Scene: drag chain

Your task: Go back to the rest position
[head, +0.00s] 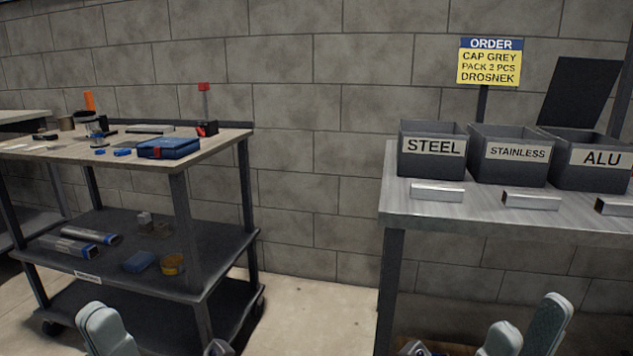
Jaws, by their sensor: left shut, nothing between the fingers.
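Both my arms are low at the bottom edge of the head view. A small dark part of my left gripper (218,348) shows at the bottom edge, in front of the left cart. It is shut and nothing is seen in it. A small part of my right gripper (415,348) shows at the bottom edge, below the metal table. Its fingers are cut off by the frame, so its opening cannot be seen. Both grippers appear apart from the furniture.
A cart (215,150) at left bears a blue case (168,148) and small parts. A metal table (450,212) at right holds bins marked STEEL (432,165), STAINLESS (515,170) and ALU (590,175), with metal bars in front. Open floor (320,310) lies between them.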

